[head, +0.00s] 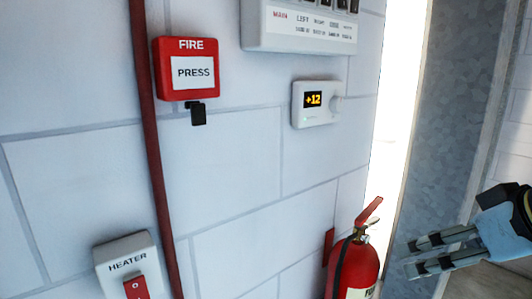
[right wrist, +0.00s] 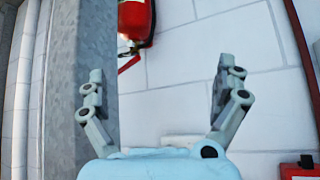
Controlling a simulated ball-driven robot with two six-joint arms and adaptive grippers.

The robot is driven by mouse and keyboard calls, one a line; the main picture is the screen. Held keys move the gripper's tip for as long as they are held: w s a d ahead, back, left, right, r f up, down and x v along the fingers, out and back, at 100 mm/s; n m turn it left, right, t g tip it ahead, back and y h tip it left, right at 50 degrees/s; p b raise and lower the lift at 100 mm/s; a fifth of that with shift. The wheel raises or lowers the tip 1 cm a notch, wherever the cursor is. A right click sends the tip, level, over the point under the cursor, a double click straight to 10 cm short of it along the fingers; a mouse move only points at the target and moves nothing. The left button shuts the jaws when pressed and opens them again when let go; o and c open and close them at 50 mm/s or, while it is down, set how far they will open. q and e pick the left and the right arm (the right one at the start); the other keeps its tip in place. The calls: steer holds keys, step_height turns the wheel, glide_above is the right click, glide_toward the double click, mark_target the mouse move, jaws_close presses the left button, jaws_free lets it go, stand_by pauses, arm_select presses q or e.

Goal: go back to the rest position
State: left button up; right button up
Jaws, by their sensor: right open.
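My right gripper (head: 425,254) comes in from the right edge in the head view, in front of the grey door frame and to the right of the fire extinguisher. Its two fingers are apart with nothing between them. In the right wrist view the open fingers (right wrist: 158,85) spread on either side, with white wall behind them. My left gripper is not in view.
A red fire extinguisher (head: 358,268) hangs at the wall. A FIRE box (head: 187,67), a thermostat (head: 318,104), a switch panel (head: 300,28) and a HEATER switch (head: 126,264) are on the wall. A red pipe (head: 153,150) runs down it. A bright gap (head: 393,90) lies beside the grey frame (head: 430,120).

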steer(key=s+d+f+m+g+h, duration=0.1)
steer(key=s+f+g+h, duration=0.1)
steer(key=s+f, duration=0.6)
steer(key=s+d+f+g+h, duration=0.15)
steer(key=s+f, duration=0.25)
steer(key=s, duration=0.7)
step_height(320, 180, down, 36)
steer(key=s+d+r+g+b, duration=0.1)
steer(key=s+d+g+b, duration=0.1)
steer(key=b, duration=0.8)
steer(key=s+f+b, duration=0.4)
steer(key=s+f, duration=0.5)
steer(key=f, duration=0.4)
steer(key=s+d+f+m+g+b, duration=0.1)
steer(key=s+f+b, duration=0.4)
steer(key=s+f, duration=0.4)
step_height(320, 180, down, 5)
steer(key=shift+s+d, duration=0.2)
steer(key=shift+s, duration=0.15)
steer(key=shift+y, duration=0.25)
